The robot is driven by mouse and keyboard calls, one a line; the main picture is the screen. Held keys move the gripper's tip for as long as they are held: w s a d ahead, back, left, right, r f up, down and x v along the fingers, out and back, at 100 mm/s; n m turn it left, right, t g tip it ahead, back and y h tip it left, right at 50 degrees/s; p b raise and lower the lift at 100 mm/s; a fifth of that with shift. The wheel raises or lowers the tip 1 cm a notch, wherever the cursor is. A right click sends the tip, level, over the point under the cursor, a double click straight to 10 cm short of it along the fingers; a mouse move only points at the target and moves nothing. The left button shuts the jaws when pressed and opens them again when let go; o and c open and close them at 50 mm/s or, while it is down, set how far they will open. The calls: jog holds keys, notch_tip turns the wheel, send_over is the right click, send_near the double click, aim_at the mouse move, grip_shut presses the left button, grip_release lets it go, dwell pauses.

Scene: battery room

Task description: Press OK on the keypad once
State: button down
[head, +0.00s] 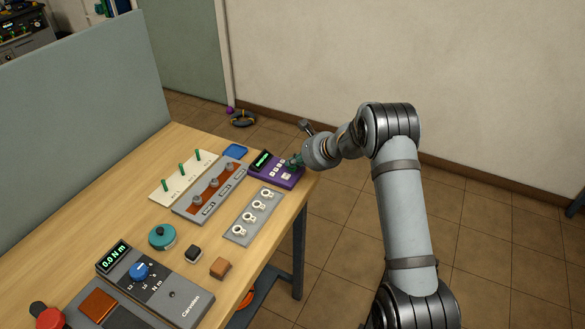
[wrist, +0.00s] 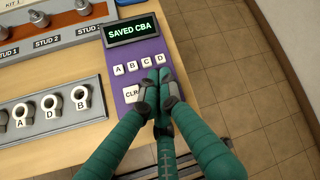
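The purple keypad (head: 262,177) sits at the table's far right corner, and it fills the middle of the wrist view (wrist: 148,50). Its display (wrist: 133,29) reads "SAVED CBA" in green. White keys A, B, C and D (wrist: 159,59) form a row, with the CLR key (wrist: 131,94) below at left. The OK key is not visible; my fingers cover the area right of CLR. My gripper (head: 294,161) is over the keypad's right part. In the wrist view its teal fingers with grey tips (wrist: 159,88) are together, with nothing seen between them. Contact with a key cannot be told.
A grey plate with lettered rings (wrist: 49,110) lies left of the keypad. A stud board (head: 210,192), a cream rack with green pegs (head: 184,175) and a blue tray (head: 235,151) lie nearby. The table edge and open floor are right of the keypad.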

aim_at(294, 169)
dwell(0.5)
jog(key=shift+r+p, duration=0.55)
jog(key=shift+r, duration=0.2)
jog(key=shift+r+p, duration=1.9)
jog(key=shift+r, duration=0.6)
